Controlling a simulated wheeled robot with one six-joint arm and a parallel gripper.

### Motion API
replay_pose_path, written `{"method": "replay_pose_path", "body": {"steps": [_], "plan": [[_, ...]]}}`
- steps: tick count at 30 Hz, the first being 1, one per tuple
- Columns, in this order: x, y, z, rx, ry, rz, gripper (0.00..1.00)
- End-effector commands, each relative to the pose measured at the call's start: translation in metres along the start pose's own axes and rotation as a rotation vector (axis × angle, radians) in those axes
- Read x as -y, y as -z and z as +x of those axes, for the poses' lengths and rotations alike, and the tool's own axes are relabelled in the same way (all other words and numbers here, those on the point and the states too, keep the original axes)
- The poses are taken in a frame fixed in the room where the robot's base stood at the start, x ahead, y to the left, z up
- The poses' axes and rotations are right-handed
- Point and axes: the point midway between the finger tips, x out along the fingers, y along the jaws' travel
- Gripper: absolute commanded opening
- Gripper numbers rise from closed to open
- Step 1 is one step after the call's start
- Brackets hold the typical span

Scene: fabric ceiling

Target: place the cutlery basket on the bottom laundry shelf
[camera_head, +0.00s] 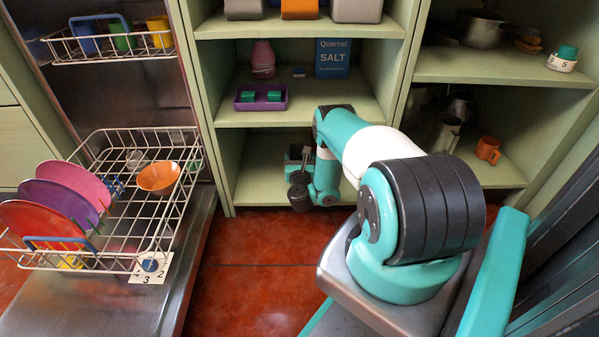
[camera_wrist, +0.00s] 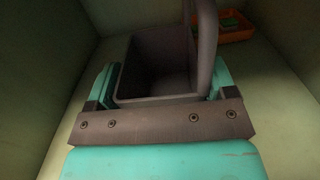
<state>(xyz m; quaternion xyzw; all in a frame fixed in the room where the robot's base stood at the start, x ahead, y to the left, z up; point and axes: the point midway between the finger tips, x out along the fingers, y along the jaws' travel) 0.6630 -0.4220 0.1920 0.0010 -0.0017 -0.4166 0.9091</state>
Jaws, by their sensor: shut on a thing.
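The cutlery basket is a dark grey open box with a tall handle (camera_wrist: 155,65), seen in the wrist view. My gripper (camera_wrist: 162,88) is shut on it, with a teal finger at each side. In the head view my gripper (camera_head: 299,158) is inside the bottom compartment of the middle green shelf unit, low over the bottom shelf (camera_head: 258,183). My arm hides part of that compartment. The basket looks empty. I cannot tell whether its base touches the shelf.
An orange tray (camera_wrist: 236,34) with green items stands at the back right in the wrist view. Above, the middle shelf holds a purple tray (camera_head: 261,98), a pink bottle (camera_head: 263,59) and a blue salt box (camera_head: 333,58). The pulled-out dish rack (camera_head: 150,143) is at left.

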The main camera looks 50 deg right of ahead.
Motion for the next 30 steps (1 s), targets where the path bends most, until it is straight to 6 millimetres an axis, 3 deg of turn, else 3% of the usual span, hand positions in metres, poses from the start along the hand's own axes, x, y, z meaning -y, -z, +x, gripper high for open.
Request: {"method": "replay_pose_path", "body": {"steps": [6,22,23,25,30], "plan": [[0.0,0.037,0.0,-0.001,0.0,-0.001,0.47],[0.0,0.04,0.004,-0.001,0.0,0.0,0.47],[0.0,0.039,0.004,-0.001,0.0,0.0,0.84],[0.0,0.038,0.004,-0.001,0.0,0.0,1.0],[0.0,0.038,0.004,-0.001,0.0,0.0,1.0]]}}
